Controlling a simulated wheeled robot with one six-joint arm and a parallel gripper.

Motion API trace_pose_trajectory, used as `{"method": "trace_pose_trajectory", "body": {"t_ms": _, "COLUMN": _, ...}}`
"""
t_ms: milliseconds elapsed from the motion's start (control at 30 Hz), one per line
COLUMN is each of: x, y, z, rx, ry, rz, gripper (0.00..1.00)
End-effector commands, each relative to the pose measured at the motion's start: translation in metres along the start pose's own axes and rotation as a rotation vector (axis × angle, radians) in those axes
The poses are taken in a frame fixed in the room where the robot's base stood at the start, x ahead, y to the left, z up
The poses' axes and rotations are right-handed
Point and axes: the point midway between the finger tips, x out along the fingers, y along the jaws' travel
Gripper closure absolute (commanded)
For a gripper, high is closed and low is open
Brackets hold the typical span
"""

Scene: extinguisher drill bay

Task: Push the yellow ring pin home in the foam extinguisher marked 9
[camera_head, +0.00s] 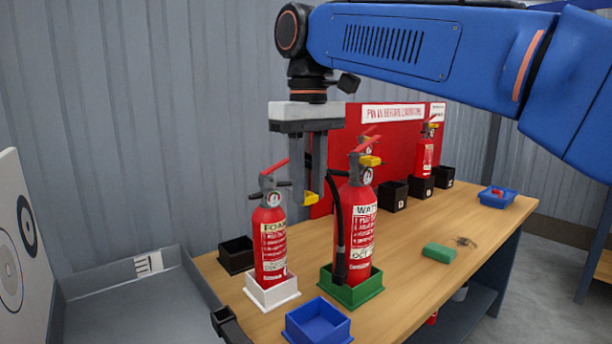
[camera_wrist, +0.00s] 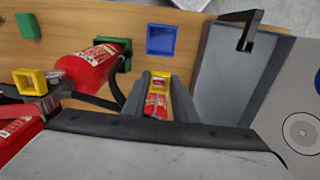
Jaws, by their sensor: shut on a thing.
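The foam extinguisher (camera_head: 270,245) is red, with a label reading FOAM, and stands upright in a white holder (camera_head: 273,293). I cannot make out a 9 on it. My gripper (camera_head: 309,194) points down and is shut on the yellow ring pin (camera_head: 311,199). The pin is right of the extinguisher's head in the head view, apart from it in the picture. In the wrist view the pin (camera_wrist: 158,83) sits between my gripper's fingers (camera_wrist: 160,88). A red labelled surface shows just below it; I cannot tell how far apart they are.
The water extinguisher (camera_head: 362,225), with its own yellow part on top, stands close on the right in a green holder (camera_head: 352,290). A blue bin (camera_head: 317,322) is in front, a black box (camera_head: 236,255) behind left. A grey tray (camera_head: 130,300) lies left.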

Motion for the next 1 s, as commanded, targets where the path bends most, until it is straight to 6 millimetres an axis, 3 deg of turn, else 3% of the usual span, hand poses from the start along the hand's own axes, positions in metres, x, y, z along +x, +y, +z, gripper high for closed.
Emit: {"method": "trace_pose_trajectory", "body": {"t_ms": 1000, "x": 0.000, "y": 0.000, "z": -0.029, "rx": 0.000, "ry": 0.000, "rz": 0.000, "gripper": 1.00}}
